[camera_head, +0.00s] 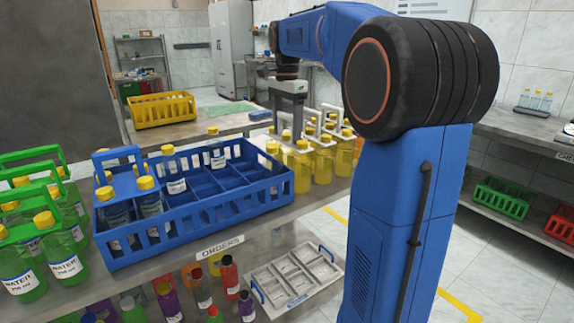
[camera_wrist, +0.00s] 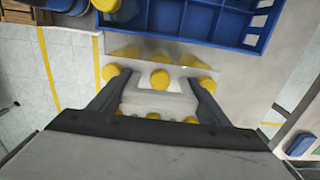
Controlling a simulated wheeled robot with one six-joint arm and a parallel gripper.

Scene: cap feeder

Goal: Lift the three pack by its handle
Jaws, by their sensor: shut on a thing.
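The three pack has a white carrier with a handle (camera_wrist: 158,102) and yellow caps, seen from above in the wrist view. My gripper (camera_wrist: 157,92) is around it, one finger on each side, shut on the handle. In the head view my gripper (camera_head: 292,122) points down over a group of yellow bottles (camera_head: 301,168) with white carriers, right of the blue crate. Which pack is held is hard to tell there, and the fingertips are partly hidden. I cannot see a clear gap between its bottles and the bench.
The blue crate (camera_head: 205,218) with bottles and empty compartments stands close left of the yellow packs. Green packs (camera_head: 60,262) stand at the far left. A grey tray (camera_head: 296,278) and small coloured bottles are lower down. A yellow crate (camera_head: 163,110) sits on the back bench.

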